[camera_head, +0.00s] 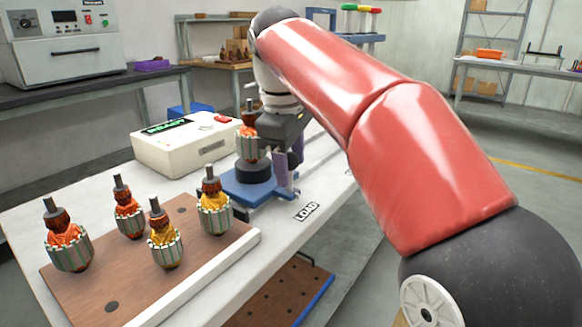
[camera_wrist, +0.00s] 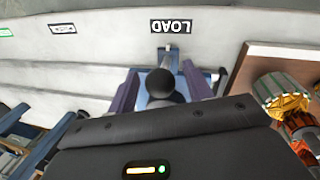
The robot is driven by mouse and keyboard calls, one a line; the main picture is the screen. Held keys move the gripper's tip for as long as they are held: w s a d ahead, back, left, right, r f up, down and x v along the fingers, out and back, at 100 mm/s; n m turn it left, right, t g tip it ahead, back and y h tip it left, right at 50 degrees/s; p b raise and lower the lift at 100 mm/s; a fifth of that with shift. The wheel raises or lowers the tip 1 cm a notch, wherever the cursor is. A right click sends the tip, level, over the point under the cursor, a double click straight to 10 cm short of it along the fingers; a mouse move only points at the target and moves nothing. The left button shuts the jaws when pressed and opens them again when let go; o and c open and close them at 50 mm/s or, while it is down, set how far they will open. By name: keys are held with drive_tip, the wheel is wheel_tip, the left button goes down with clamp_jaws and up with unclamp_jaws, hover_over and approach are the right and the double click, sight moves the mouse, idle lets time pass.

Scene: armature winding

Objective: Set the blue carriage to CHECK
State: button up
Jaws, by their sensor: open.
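The blue carriage (camera_head: 248,190) stands on the white bench beside the label LOAD (camera_head: 307,211). It carries a dark round base with an upright armature (camera_head: 248,142), orange and green-striped. My gripper (camera_head: 288,172) is low at the carriage's right side, pointing down. In the wrist view, my gripper (camera_wrist: 160,82) is open, its purple fingers on either side of a round black knob (camera_wrist: 160,83) at the carriage (camera_wrist: 147,66). I cannot tell whether the fingers touch the knob. The LOAD label (camera_wrist: 171,26) is upside down there. Another label (camera_wrist: 62,28) lies further left, too small to read.
A white box (camera_head: 187,143) with a green display and red button stands behind the carriage. A brown board (camera_head: 190,265) holds several armatures at the front left. The bench strip with the labels looks clear in the wrist view.

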drive_tip(key=shift+f, duration=0.25)
drive_tip(key=shift+c, duration=0.3)
clamp_jaws()
drive_tip(key=shift+d, duration=0.15)
